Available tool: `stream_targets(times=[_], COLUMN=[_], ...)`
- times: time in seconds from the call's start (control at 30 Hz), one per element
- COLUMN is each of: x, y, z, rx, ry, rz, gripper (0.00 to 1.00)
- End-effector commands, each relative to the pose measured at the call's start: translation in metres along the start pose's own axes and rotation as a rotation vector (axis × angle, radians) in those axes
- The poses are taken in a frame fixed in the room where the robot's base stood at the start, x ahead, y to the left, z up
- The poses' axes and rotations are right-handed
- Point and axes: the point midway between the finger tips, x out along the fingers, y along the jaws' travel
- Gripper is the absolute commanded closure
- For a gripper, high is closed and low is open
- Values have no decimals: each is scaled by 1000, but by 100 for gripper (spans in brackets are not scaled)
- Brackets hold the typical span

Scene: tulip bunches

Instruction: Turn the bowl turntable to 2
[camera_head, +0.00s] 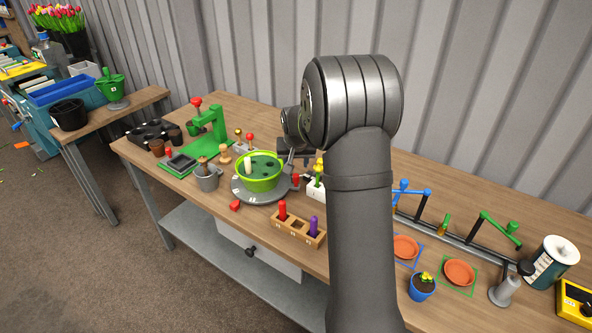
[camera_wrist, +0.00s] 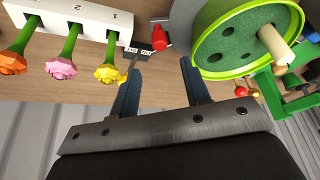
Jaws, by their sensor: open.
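The bowl turntable is a grey disc (camera_head: 243,193) on the bench, with a lime-green bowl (camera_head: 258,184) on it. The bowl holds dark green foam with holes and a pale peg; it also shows in the wrist view (camera_wrist: 234,70). A red knob (camera_wrist: 158,38) stands at the disc's edge, and a red piece (camera_head: 235,206) lies at its front. My gripper (camera_wrist: 160,66) is open and empty, its two blue-grey fingers pointing towards the red knob, which appears beyond the gap between them. In the head view my arm partly hides the gripper. I cannot read a number 2 on the turntable.
A white numbered block (camera_wrist: 70,20) with several flowers stands beside the turntable. A wooden rack (camera_head: 299,229) with red and purple pegs is in front. A green press-like stand (camera_head: 212,125) is behind left. Saucers (camera_head: 405,247) lie right of my arm.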

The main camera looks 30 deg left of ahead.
Motion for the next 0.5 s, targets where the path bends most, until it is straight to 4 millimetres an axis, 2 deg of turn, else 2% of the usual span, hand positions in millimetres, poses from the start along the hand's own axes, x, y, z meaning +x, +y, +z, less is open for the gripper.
stream_targets(times=[0.03,0.2,0.4,0.5], x=[-14,-50,-80,-87], y=[0,0,0,0], z=[-1,-1,0,0], rx=[0,0,0,0], ry=[3,3,1,-1], rz=[-1,-1,-1,0], gripper=[57,57,57,57])
